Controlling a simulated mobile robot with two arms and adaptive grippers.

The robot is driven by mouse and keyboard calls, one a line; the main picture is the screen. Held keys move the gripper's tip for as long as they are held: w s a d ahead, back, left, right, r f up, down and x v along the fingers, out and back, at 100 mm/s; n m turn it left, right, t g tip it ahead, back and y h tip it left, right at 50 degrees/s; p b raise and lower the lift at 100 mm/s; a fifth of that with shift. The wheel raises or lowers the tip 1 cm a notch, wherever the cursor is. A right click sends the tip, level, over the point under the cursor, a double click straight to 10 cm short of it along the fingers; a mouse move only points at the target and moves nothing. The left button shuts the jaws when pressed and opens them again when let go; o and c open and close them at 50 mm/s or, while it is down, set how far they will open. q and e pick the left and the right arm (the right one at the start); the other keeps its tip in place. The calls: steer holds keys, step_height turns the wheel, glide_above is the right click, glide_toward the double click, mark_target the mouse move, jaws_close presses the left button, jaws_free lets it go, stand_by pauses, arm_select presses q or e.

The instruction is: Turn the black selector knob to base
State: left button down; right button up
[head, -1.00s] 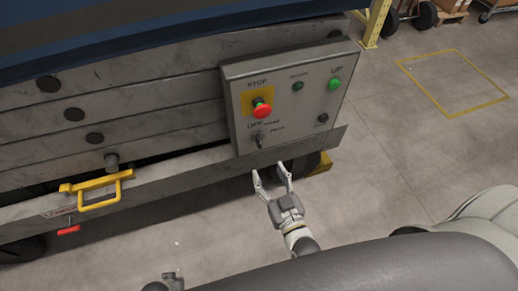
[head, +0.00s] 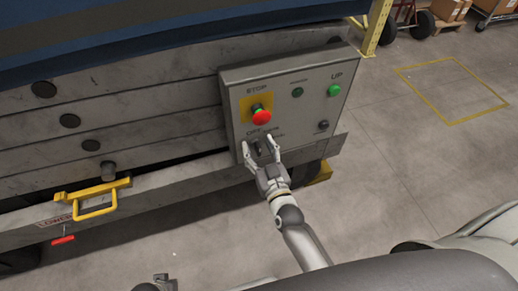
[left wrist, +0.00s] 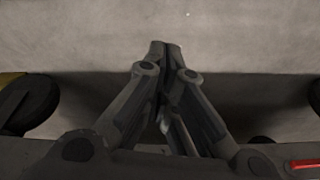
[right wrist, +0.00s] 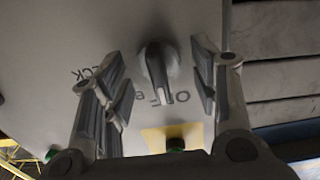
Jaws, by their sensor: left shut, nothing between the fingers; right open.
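The black selector knob (right wrist: 155,62) is on the lower left of the grey control panel (head: 314,108), below the red stop button (head: 261,116). In the right wrist view its bar points roughly along the fingers, with partly hidden lettering beside it. My right gripper (right wrist: 158,72) is open, with one finger on each side of the knob and a visible gap on both sides. My left gripper (left wrist: 165,48) is shut and empty, over bare floor.
A green UP button (head: 334,90), a darker green light (head: 297,92) and a small black knob (head: 323,125) are on the same panel. A yellow handle (head: 95,202) sticks out at the left.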

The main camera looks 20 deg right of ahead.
steer(key=c, duration=1)
steer(key=m+p, duration=0.2)
steer(key=m, duration=0.2)
steer(key=shift+d+m, duration=0.15)
steer(key=shift+m, duration=0.95)
arm_select(q)
steer(key=s+f, duration=0.4)
steer(key=f, duration=0.3)
steer(key=shift+s+a+f+g+p, duration=0.15)
steer(key=shift+s+a+g+p, duration=0.1)
steer(key=shift+a+g+p, duration=0.1)
arm_select(e)
steer(key=shift+d+f+m, duration=0.1)
steer(key=shift+m, duration=1.1)
arm_select(q)
steer(key=shift+s, duration=0.1)
arm_select(e)
steer(key=o, duration=1)
